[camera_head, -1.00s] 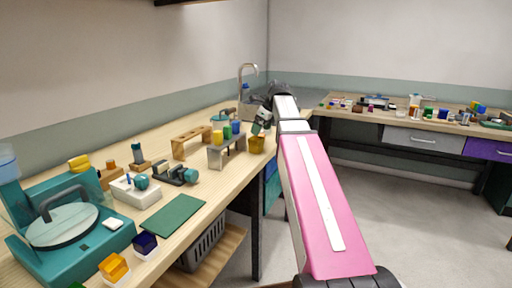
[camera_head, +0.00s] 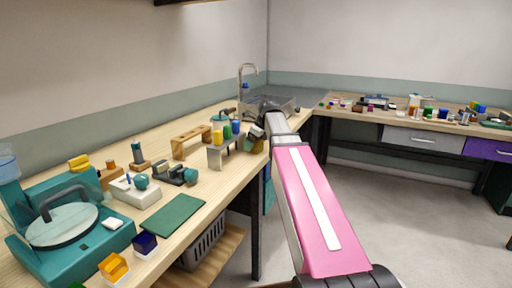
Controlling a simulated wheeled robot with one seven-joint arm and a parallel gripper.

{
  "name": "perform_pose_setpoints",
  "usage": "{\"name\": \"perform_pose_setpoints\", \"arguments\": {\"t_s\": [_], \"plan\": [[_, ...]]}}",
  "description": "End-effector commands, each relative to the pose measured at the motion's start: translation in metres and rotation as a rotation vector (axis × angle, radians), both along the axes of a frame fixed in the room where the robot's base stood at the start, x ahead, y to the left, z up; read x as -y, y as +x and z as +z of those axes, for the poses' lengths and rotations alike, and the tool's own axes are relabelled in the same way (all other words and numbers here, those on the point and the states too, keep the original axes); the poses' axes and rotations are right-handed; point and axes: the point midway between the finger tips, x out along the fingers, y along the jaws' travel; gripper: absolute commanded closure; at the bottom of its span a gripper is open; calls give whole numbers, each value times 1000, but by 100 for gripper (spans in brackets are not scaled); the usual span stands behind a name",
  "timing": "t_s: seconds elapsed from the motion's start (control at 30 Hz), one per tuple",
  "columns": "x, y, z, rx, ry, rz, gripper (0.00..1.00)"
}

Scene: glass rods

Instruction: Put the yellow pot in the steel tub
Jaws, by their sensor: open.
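The yellow pot (camera_head: 257,148) stands near the front edge of the long wooden bench, just right of a small grey rack. My gripper (camera_head: 255,137) is at the pot's top and hides much of it. The jaws are open; I cannot tell whether the fingers are around the pot or only above it. The steel tub (camera_head: 288,104) is at the bench's far end, below a curved tap, partly hidden behind my arm.
The grey rack (camera_head: 216,159) holds yellow, green and blue cups close left of the gripper. A wooden rack (camera_head: 190,141) stands behind it. A teal machine (camera_head: 70,225) fills the near left. A second bench (camera_head: 400,120) stands at right, with open floor before it.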

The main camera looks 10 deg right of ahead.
Motion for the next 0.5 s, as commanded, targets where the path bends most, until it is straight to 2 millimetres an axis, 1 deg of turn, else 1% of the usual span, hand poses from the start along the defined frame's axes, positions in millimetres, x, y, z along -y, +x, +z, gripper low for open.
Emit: {"name": "perform_pose_setpoints", "arguments": {"t_s": [0.03, 0.07, 0.1, 0.17, 0.2, 0.23, 0.27, 0.3, 0.5], "plan": [[0, 0, 0, 0, 0, 0, 9], [0, 0, 0, 0, 0, 0, 19], [0, 0, 0, 0, 0, 0, 32], [0, 0, 0, 0, 0, 0, 51], [0, 0, 0, 0, 0, 0, 64], [0, 0, 0, 0, 0, 0, 67], [0, 0, 0, 0, 0, 0, 67], [0, 0, 0, 0, 0, 0, 71], [0, 0, 1, 0, 0, 0, 71]]}}
